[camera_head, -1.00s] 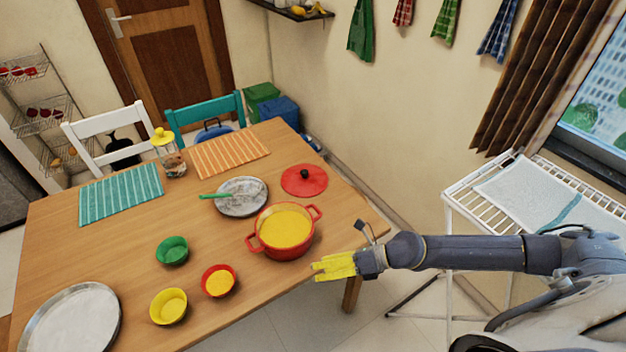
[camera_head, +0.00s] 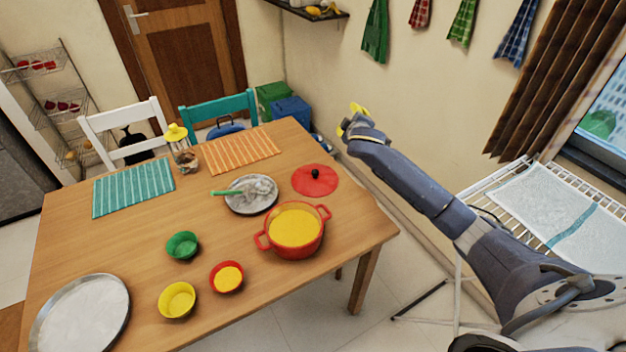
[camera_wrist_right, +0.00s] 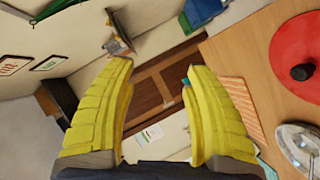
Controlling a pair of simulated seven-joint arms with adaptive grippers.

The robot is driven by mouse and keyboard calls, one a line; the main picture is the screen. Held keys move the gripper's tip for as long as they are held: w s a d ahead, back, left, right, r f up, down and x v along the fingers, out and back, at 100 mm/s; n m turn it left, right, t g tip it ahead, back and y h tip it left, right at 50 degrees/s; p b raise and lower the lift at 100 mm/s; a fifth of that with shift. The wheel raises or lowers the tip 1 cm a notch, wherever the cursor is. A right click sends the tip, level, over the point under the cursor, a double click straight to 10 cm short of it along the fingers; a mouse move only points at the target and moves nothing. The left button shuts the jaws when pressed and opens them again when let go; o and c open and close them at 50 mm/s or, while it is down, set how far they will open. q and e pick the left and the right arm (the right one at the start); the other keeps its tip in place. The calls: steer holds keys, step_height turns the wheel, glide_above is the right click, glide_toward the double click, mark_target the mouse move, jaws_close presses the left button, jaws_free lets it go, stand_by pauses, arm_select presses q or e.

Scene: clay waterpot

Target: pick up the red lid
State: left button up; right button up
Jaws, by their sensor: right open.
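The red lid (camera_head: 315,182) with a black knob lies flat on the right part of the wooden table, behind the red pot (camera_head: 295,229). In the right wrist view the lid (camera_wrist_right: 297,50) shows at the upper right, partly cut off by the frame edge. My right gripper (camera_head: 353,115) is raised beyond the table's right edge, to the upper right of the lid and apart from it. In the wrist view its yellow fingers (camera_wrist_right: 158,105) are spread wide with nothing between them. My left gripper is not in view.
The pot, holding yellow food, stands close in front of the lid. A grey plate (camera_head: 236,206) with a green-handled utensil lies left of the lid. Orange (camera_head: 242,152) and teal (camera_head: 133,189) mats lie farther back. A drying rack (camera_head: 480,185) stands at right.

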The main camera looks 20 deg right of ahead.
step_height(320, 180, down, 4)
steer(key=a+m+g, duration=0.1)
steer(key=m+g, duration=0.4)
steer(key=m+g+y, duration=0.2)
steer(key=g+y, duration=0.2)
steer(key=y, duration=0.1)
glide_toward(315, 172)
steer(key=x, duration=1)
steer(key=shift+w+d+f, duration=0.1)
steer(key=shift+w+f, duration=0.1)
steer(key=shift+f, duration=0.05)
steer(key=shift+c, duration=0.3)
jaws_close()
